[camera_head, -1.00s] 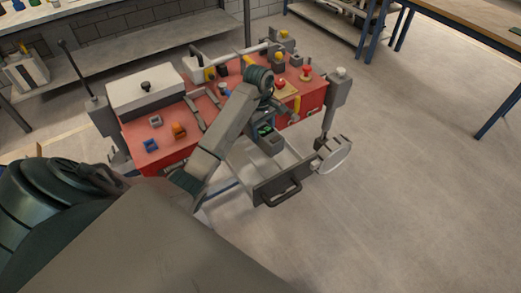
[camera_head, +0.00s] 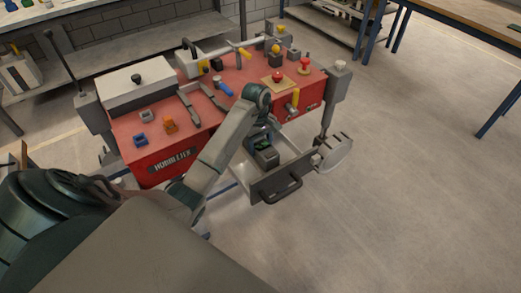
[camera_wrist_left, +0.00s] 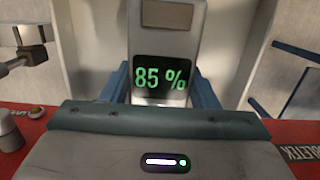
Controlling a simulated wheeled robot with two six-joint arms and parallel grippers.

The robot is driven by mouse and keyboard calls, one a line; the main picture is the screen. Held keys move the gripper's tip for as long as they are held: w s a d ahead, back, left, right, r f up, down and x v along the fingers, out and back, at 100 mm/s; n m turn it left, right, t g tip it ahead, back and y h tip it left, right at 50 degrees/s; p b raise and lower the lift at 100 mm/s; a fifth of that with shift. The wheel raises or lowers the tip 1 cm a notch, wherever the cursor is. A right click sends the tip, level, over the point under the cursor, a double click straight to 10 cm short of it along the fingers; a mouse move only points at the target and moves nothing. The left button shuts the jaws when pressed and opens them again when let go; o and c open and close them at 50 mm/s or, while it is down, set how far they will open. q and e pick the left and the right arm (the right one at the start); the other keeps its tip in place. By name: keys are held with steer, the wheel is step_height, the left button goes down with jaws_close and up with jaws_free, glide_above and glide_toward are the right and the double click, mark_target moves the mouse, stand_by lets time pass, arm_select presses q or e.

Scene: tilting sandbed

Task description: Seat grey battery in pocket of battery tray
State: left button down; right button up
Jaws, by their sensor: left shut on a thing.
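The grey battery (camera_head: 267,157) is at the open drawer (camera_head: 292,158) of the red cart, with its green display facing up. In the left wrist view the battery (camera_wrist_left: 168,35) shows a black screen reading 85 %. My left gripper (camera_wrist_left: 160,92) is shut on it, one blue-grey finger on each side. In the head view the gripper (camera_head: 260,138) is largely hidden by my wrist. I cannot make out the battery tray or its pocket, nor whether the battery touches the drawer floor. My right gripper is not in view.
The drawer's dark front and handle (camera_head: 288,190) stick out towards me. A round grey plate (camera_head: 335,155) is at its right. The red cart top (camera_head: 215,90) holds an orange piece (camera_head: 170,125), a blue piece (camera_head: 140,140), tools and a white box (camera_head: 134,85). Floor at right is clear.

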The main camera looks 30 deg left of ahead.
arm_select(q)
steer(key=shift+w+f, duration=0.1)
steer(key=shift+f, duration=0.45)
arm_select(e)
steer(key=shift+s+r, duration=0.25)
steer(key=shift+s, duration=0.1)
arm_select(q)
steer(key=shift+f, duration=0.15)
steer(key=c, duration=0.5)
jaws_free()
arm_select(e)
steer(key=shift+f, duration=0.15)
